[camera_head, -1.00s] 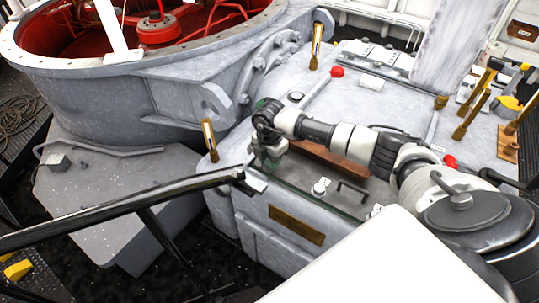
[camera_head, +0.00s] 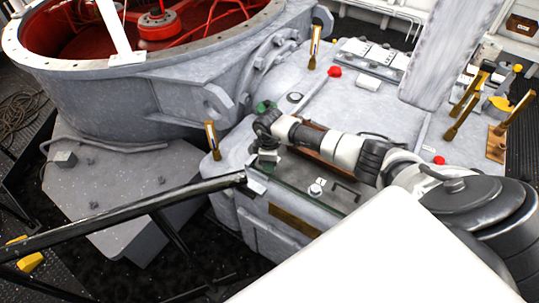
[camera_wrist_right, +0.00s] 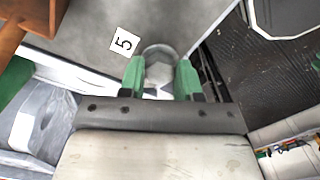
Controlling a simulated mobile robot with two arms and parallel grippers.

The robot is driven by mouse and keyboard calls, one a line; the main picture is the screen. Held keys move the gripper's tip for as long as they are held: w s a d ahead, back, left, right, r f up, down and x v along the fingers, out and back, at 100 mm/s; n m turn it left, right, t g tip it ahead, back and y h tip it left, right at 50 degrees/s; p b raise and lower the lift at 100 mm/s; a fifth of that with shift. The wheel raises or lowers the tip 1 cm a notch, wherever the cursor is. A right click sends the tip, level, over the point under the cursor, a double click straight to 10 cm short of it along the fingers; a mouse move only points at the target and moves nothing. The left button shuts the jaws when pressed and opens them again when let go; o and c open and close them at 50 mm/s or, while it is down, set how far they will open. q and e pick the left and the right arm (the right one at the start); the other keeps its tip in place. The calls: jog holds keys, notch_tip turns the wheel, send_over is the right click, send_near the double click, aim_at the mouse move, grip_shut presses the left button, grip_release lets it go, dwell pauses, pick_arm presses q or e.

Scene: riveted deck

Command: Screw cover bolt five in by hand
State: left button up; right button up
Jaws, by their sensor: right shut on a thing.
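The grey cover plate (camera_head: 345,203) lies on top of the grey housing, and a bolt (camera_head: 315,190) with a small numbered tag sits at its front edge. My right gripper (camera_head: 264,168) points down at the cover's left front corner. In the right wrist view, the green fingers of that gripper (camera_wrist_right: 160,79) are shut on a round silver bolt head (camera_wrist_right: 158,66), one finger on each side. A white tag reading 5 (camera_wrist_right: 124,41) lies beside the bolt on the cover. The bolt's shank and hole are hidden. My left gripper is not in view.
A black rail (camera_head: 110,212) crosses from the left and ends close to the cover corner. Brass-coloured pins (camera_head: 212,140) stand around the housing. A large ring with a red interior (camera_head: 190,38) is at the back left. A brown bar (camera_head: 309,151) lies under my right arm.

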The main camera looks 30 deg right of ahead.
jog(key=m+p, duration=0.2)
jog(key=r+m, duration=0.1)
jog(key=shift+w+r+m+p, duration=0.1)
jog(key=shift+w+m+p, duration=0.2)
jog(key=shift+m+p, duration=0.1)
jog(key=m+p, duration=0.2)
jog(key=p, duration=0.2)
jog(key=m+p, duration=0.2)
jog(key=p, duration=0.3)
jog(key=shift+w+d+r+m, duration=0.15)
jog(key=shift+m, duration=0.25)
jog(key=shift+m+p, duration=0.3)
jog(key=shift+p, duration=0.05)
jog(key=shift+d+f+m, duration=0.2)
jog(key=shift+d+m, duration=0.15)
jog(key=shift+m, duration=0.25)
jog(key=shift+p, duration=0.3)
jog(key=shift+s+a+f, duration=0.25)
jog(key=shift+f, duration=0.05)
jog(key=o, duration=0.8)
jog(key=shift+s, duration=0.1)
jog(key=shift+o, duration=0.7)
jog(key=shift+f, duration=0.1)
jog(key=shift+a, duration=0.1)
